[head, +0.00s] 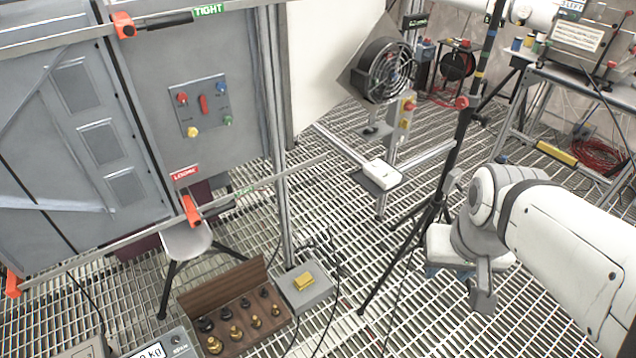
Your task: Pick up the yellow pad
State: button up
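My arm comes in from the right edge. The grey part at its far end (482,289) hangs down over the floor grating, well to the right of the pad and apart from it. My gripper's fingers cannot be made out, so I cannot tell whether it is open or shut. Nothing covers the pad.
A wooden rack (225,290) with several weights stands left of the grey box. A metal post (276,150) rises behind it. A black tripod (432,205) stands between my arm and the box. Cables lie near the box. A round stool (187,240) is at left.

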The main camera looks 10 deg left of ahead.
aim_at(305, 280)
jog(key=u, duration=0.65)
jog(key=i, duration=1.15)
jog(key=u, duration=0.7)
jog(key=k, duration=0.85)
jog(key=u, duration=0.15)
jog(key=i, duration=0.85)
jog(key=z, duration=0.1)
